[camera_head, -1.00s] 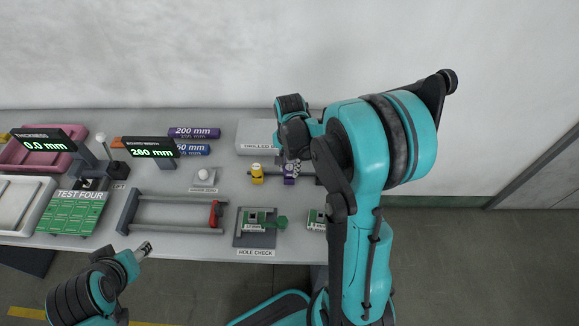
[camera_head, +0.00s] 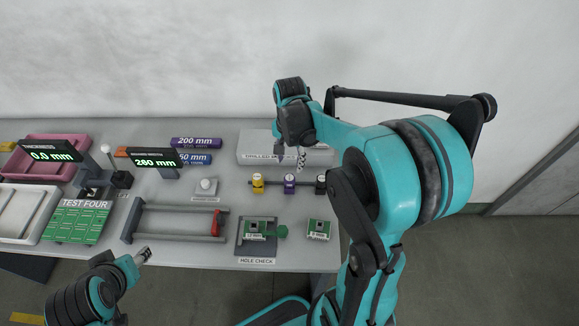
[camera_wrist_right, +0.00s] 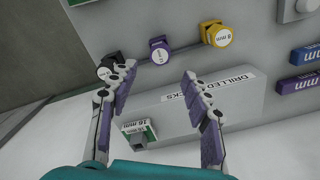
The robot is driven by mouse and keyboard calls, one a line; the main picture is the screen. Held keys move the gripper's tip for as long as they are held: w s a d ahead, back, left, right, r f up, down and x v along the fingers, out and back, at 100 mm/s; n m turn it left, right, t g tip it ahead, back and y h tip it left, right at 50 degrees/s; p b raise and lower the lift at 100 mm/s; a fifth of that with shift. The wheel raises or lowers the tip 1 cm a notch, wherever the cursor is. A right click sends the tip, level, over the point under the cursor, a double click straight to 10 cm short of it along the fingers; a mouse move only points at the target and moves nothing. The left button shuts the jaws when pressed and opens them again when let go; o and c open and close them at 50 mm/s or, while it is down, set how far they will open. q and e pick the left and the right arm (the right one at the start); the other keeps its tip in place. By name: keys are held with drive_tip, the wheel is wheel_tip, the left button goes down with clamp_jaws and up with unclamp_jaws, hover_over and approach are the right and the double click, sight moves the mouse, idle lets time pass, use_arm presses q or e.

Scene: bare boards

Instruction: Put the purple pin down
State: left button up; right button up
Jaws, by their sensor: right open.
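The purple pin (camera_head: 289,184) stands in a dark rack (camera_head: 272,183) between a yellow pin (camera_head: 257,183) and a black pin (camera_head: 321,184). In the right wrist view the purple pin (camera_wrist_right: 159,50) shows its round white labelled end. My right gripper (camera_head: 291,158) is open and empty, above and behind the rack by the drilled-blocks box. Its two purple-padded fingers (camera_wrist_right: 158,95) are wide apart in the wrist view, with the purple pin beyond them and apart. My left gripper (camera_head: 143,254) is low at the table's front edge; its jaw state is too small to tell.
A grey drilled-blocks box (camera_head: 270,146) lies behind the rack. A hole-check fixture (camera_head: 257,236) with a green board and another small board (camera_head: 319,230) are in front. A grey frame with a red part (camera_head: 176,222), displays and trays fill the left.

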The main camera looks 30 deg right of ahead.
use_arm(q)
drive_tip(key=shift+r, duration=0.35)
use_arm(e)
drive_tip(key=s+a+r+n+t, duration=0.7)
drive_tip(key=s+a+n, duration=0.3)
drive_tip(key=s+n, duration=0.1)
drive_tip(key=shift+a+r+n, duration=0.25)
drive_tip(key=shift+a+n, duration=0.05)
drive_tip(key=shift+n, duration=0.4)
use_arm(q)
wheel_tip(320, 180, down, 5)
drive_tip(key=b, duration=0.4)
drive_tip(key=shift+f+b, duration=0.1)
drive_tip(key=shift+b, duration=0.3)
use_arm(e)
wheel_tip(320, 180, down, 5)
drive_tip(key=shift+f, duration=0.15)
use_arm(q)
drive_tip(key=shift+d, duration=0.1)
use_arm(e)
drive_tip(key=shift+s+d, duration=0.1)
